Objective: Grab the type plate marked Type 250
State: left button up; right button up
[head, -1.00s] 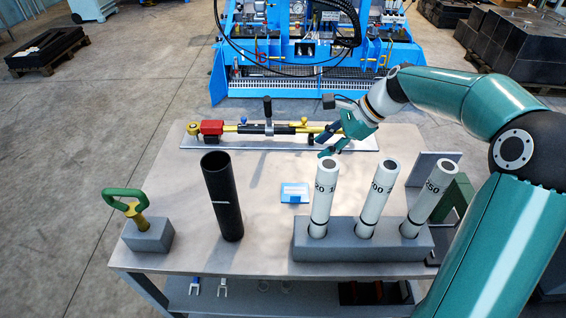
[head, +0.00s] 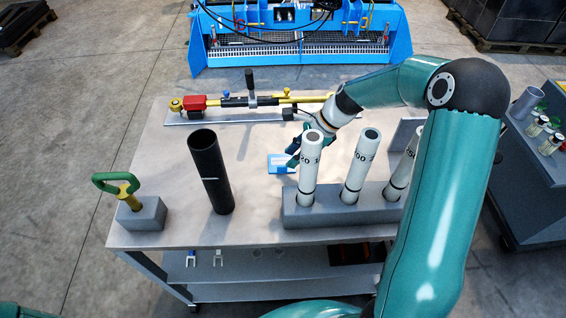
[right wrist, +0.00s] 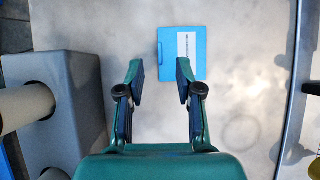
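A small blue plate with a white label (head: 277,163) lies flat on the table, left of the white tubes. It also shows in the right wrist view (right wrist: 170,48), where the print on its label is too small to read. My right gripper (head: 296,152) is just right of the plate in the head view. In the right wrist view my right gripper (right wrist: 160,82) is open and empty, its fingers apart, with the plate ahead, partly behind the right fingertip. My left gripper is not in view.
White numbered tubes (head: 310,168) stand in a grey block (head: 327,215) close to my right gripper. A black tube (head: 211,175) stands left of the plate. A torque wrench (head: 240,103) lies at the back, a green-handled tool (head: 120,186) at left.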

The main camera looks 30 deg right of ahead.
aim_at(283, 167)
jog(key=p+x, duration=0.1)
jog(key=x, duration=0.4)
jog(key=shift+s+d+f, duration=0.1)
jog(key=shift+c, duration=0.3)
grip_shut()
